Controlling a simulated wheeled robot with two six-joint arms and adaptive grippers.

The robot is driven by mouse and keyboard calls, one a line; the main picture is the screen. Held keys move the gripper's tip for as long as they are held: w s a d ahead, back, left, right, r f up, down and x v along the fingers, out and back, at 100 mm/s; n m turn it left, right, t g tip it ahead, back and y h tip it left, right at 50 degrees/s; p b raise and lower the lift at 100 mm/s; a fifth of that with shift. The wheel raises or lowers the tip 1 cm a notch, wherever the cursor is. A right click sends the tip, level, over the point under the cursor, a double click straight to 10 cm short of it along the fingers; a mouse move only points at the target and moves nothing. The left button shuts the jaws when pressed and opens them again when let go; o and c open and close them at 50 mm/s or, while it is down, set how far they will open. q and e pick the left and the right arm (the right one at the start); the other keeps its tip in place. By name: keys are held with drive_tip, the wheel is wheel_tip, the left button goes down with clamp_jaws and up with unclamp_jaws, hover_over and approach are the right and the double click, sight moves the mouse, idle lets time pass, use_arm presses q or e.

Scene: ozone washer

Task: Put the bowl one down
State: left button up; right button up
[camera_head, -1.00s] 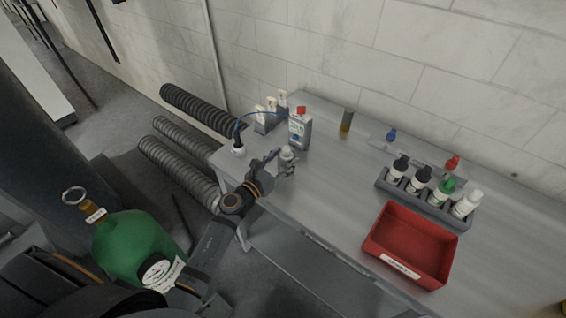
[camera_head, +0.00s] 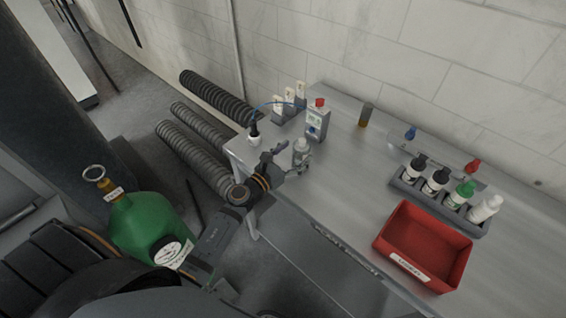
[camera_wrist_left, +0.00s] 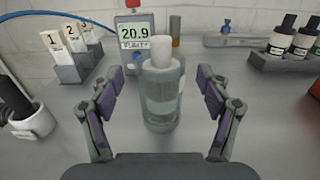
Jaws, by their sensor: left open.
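No object that I can clearly call a bowl shows. A clear glass vessel with a pale top (camera_head: 301,152) stands upright on the grey bench. It also shows in the left wrist view (camera_wrist_left: 161,98), centred between the fingers, with its base on the bench top. My left gripper (camera_head: 282,162) is open at the bench's left end, its fingers on either side of the vessel with a visible gap to each. My right gripper is not in view.
A meter reading 20.9 (camera_wrist_left: 135,40) stands behind the vessel. Numbered white pieces in a grey holder (camera_wrist_left: 75,55) and a white cup with a black probe (camera_wrist_left: 28,122) are to its left. A red bin (camera_head: 425,245) and a bottle rack (camera_head: 436,200) are on the right. The bench between is clear.

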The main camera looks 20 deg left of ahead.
use_arm(q)
drive_tip(key=b+v, duration=0.6)
drive_tip(key=v, duration=0.4)
drive_tip(key=shift+s, duration=0.15)
drive_tip(key=shift+a, duration=0.1)
